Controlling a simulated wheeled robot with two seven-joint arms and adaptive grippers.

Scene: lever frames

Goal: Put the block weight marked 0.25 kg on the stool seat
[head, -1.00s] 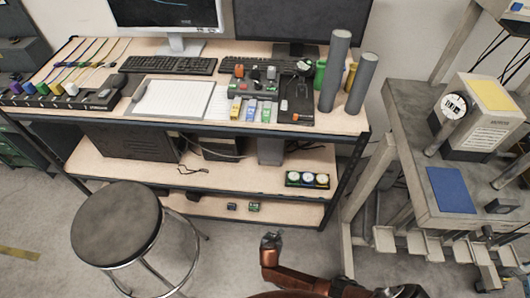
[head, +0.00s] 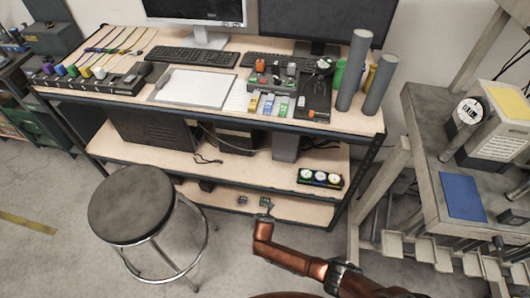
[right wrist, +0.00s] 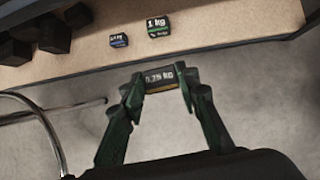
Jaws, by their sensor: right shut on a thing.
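The block weight marked 0.25 kg (right wrist: 160,77) is a small dark block with a yellowish stripe. My right gripper (right wrist: 160,82) is shut on it, with a finger at each end, clear of the bottom shelf's edge. In the head view my right gripper (head: 266,206) is in front of the bottom shelf, to the right of the stool; the block is too small to make out there. The stool has a round dark seat (head: 130,204), bare, on metal legs. Part of a curved metal tube of the stool (right wrist: 42,118) shows at the left in the right wrist view. My left gripper is not in view.
A 1 kg block (right wrist: 158,27) and a smaller block (right wrist: 118,40) lie on the bottom shelf (right wrist: 225,20). The workbench (head: 205,113) stands behind the stool. Open floor lies between the stool and my right arm.

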